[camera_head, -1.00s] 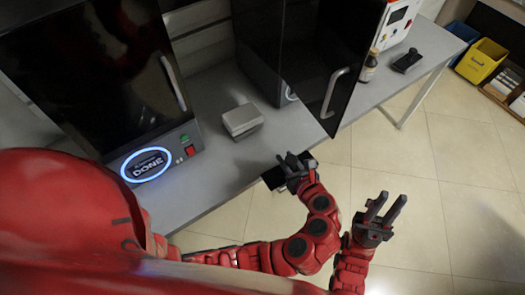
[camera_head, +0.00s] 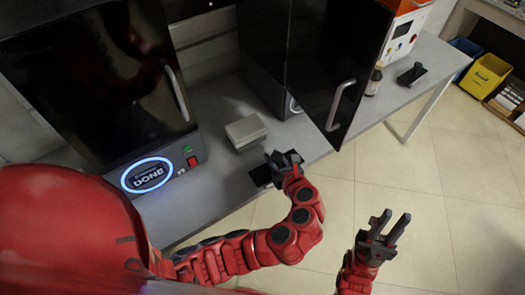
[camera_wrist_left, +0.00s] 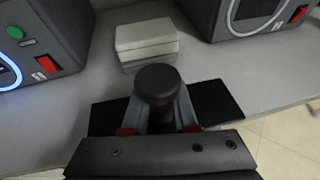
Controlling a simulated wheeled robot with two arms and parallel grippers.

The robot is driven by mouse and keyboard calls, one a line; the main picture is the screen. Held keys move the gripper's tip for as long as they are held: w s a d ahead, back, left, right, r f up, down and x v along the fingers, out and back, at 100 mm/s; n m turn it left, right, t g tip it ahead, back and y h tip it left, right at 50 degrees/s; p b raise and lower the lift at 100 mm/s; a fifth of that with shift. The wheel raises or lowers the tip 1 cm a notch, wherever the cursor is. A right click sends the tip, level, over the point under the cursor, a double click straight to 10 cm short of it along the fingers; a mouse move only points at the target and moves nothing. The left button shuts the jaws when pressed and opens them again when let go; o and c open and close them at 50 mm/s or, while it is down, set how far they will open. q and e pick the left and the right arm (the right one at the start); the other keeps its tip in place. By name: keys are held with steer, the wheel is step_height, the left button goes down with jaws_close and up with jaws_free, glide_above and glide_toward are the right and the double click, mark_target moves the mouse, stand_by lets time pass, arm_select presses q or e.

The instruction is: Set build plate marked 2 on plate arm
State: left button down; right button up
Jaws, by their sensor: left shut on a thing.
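My left gripper (camera_head: 284,163) is shut on the round black knob (camera_wrist_left: 158,84) of a flat black build plate (camera_head: 262,174). The plate also shows in the left wrist view (camera_wrist_left: 215,101), spread out on both sides of the fingers. It is over the front edge of the bench, near the grey-white box. No number on it can be read. My right gripper (camera_head: 383,227) is open and empty, above the floor in front of the bench. No plate arm can be made out; the inside of the machine behind the dark door is hidden.
A closed machine (camera_head: 100,75) with a lit DONE ring stands left. A second machine has its dark door (camera_head: 338,65) swung out over the bench. A grey-white box (camera_head: 246,131) lies between them on the bench (camera_head: 208,190). A bottle (camera_head: 374,80) stands beyond the door.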

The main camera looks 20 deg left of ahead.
arm_select(q)
steer(key=w+a, duration=0.1)
steer(key=a, duration=0.1)
steer(key=w+a+p, duration=0.1)
steer(key=w, duration=0.1)
steer(key=shift+a, duration=0.4)
steer(key=shift+p+x, duration=0.35)
steer(key=shift+x, duration=0.7)
steer(key=shift+s+f+p, duration=0.1)
steer(key=shift+f+p, duration=0.6)
steer(key=shift+f, duration=0.5)
steer(key=shift+d+f, duration=0.1)
steer(key=shift+f, duration=0.1)
steer(key=shift+f, duration=0.15)
steer(key=c, duration=0.7)
jaws_free()
